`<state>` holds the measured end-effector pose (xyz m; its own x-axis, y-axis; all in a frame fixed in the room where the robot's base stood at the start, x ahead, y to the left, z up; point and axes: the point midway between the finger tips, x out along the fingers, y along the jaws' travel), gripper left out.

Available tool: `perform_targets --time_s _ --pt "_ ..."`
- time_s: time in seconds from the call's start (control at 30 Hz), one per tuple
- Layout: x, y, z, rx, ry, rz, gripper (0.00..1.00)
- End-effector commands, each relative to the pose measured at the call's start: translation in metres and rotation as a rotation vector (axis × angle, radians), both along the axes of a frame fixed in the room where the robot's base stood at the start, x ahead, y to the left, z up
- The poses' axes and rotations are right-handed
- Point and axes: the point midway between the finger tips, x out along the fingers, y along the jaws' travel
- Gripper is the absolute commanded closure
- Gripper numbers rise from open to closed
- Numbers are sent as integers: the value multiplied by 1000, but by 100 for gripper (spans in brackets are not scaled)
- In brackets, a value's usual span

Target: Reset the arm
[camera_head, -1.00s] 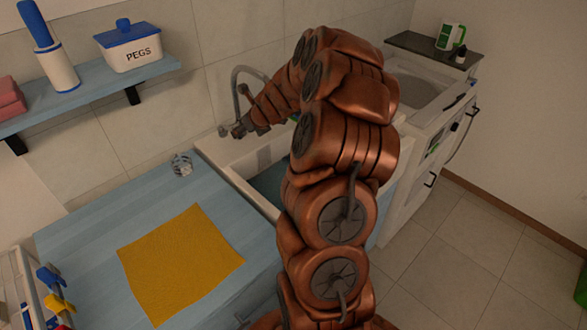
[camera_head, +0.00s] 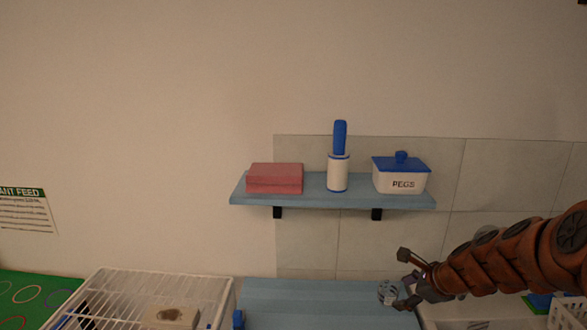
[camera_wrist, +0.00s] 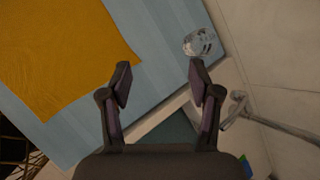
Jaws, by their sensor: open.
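My gripper (camera_head: 404,279) is at the lower right of the head view, at the end of my copper-coloured arm coming in from the right. In the wrist view my gripper (camera_wrist: 159,66) has its two fingers spread wide with nothing between them. The fingers are above the edge of the blue worktop (camera_wrist: 165,85) and the sink (camera_wrist: 175,132). A small clear glass-like item (camera_wrist: 200,43) stands on the worktop just beyond the right fingertip; it also shows beside my gripper in the head view (camera_head: 387,291).
A blue wall shelf (camera_head: 320,199) holds a pink block (camera_head: 275,178), a blue-handled roller (camera_head: 338,172) and a PEGS box (camera_head: 401,180). A white wire rack (camera_head: 215,285) stands lower left. An orange cloth (camera_wrist: 65,60) lies on the worktop. The tap (camera_wrist: 237,108) is right of my gripper.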

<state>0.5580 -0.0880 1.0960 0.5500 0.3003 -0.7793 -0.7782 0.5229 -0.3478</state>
Motion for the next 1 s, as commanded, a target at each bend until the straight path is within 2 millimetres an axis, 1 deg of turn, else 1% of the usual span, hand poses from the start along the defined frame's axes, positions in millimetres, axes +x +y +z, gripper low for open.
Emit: perform_targets --time_s 0.03,0.1,0.17,0.2,0.27,0.37,0.4,0.47,0.5,0.6,0.73,0.87,1.0 --pt "-11 18 4 -37 -2 88 38" --pt "-29 39 8 -90 -3 218 38" --pt "-44 54 10 -138 -4 325 38" --pt "-56 64 12 -166 -5 396 38" --pt "-73 77 14 -211 -7 504 38" --pt "-104 96 14 -281 -3 681 38" --pt "-117 102 15 -308 -1 751 38" --pt "-135 109 15 -349 -1 854 38" --pt "-148 114 15 -372 2 923 38" --pt "-180 120 16 -437 8 1090 38" --pt "-224 124 14 -505 24 1307 38" --pt "-266 121 13 -564 46 1515 38" --pt "-308 111 12 -612 75 1727 38"
